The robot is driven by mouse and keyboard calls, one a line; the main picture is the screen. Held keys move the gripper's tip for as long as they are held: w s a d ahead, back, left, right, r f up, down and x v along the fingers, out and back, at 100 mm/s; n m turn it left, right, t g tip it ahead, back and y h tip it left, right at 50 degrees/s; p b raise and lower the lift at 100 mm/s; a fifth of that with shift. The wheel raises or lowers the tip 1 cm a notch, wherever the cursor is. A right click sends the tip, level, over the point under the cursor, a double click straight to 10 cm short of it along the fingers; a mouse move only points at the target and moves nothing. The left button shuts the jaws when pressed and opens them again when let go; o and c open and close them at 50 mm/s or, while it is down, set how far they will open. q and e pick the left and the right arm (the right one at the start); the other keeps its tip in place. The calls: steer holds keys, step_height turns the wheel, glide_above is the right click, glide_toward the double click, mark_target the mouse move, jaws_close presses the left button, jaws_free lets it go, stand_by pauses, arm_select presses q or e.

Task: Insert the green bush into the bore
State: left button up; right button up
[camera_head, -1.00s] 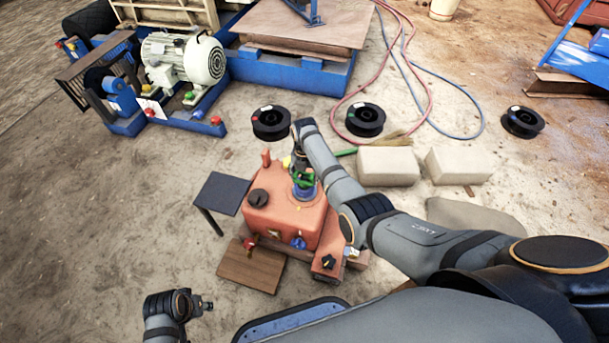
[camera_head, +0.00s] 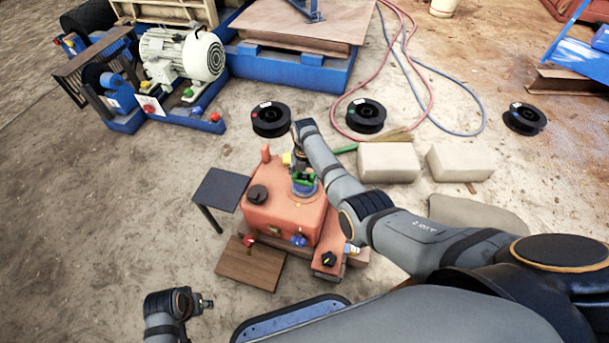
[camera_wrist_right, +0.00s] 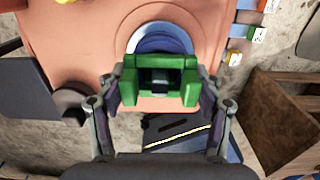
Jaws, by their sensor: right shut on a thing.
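The green bush (camera_wrist_right: 188,88) is between the fingers of my right gripper (camera_wrist_right: 160,100), which is shut on it. In the head view the right gripper (camera_head: 303,174) holds the bush just above a blue ring (camera_head: 304,190) on top of the orange housing (camera_head: 282,222). In the right wrist view the blue ring (camera_wrist_right: 160,42) shows just beyond the bush, within a pale rim. The bush covers part of the ring. I cannot tell whether they touch, and the bore's inside is hidden. My left gripper (camera_head: 205,304) is at the lower left, away from the housing; its jaws are too small to read.
A dark knob (camera_head: 257,194) and a yellow block (camera_head: 287,159) are on the housing. A small dark table (camera_head: 220,187) stands to its left, a wooden board (camera_head: 250,264) in front. Black spools (camera_head: 271,120) and pale blocks (camera_head: 388,163) lie behind and to the right.

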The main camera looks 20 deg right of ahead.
steer(key=shift+f, duration=0.25)
steer(key=o, duration=1.5)
steer(key=shift+r, duration=0.1)
step_height(320, 180, up, 12)
steer(key=shift+f, duration=0.1)
